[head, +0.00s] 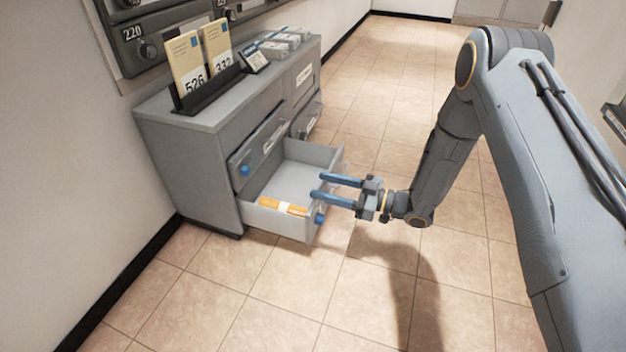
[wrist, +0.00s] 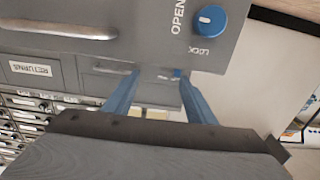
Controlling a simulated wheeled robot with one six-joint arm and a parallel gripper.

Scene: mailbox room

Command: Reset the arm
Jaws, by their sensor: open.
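My gripper (head: 336,188) has two blue fingers, spread apart with nothing between them. In the head view it is at the front of an open lower drawer (head: 272,217), close to the blue knob (head: 319,218); I cannot tell whether it touches the drawer. The arm reaches in from the right. An orange and white item (head: 283,207) lies inside the drawer. In the wrist view the fingers (wrist: 160,95) show below a grey panel with a blue knob (wrist: 210,20) and the word OPEN.
The grey cabinet (head: 190,165) stands against the left wall. On its top are a holder with cards 526 (head: 190,68) and 332 (head: 217,50), a small device (head: 254,59) and grey stacks (head: 281,43). Numbered mailboxes (head: 150,48) hang above. The tiled floor (head: 270,300) is clear in front.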

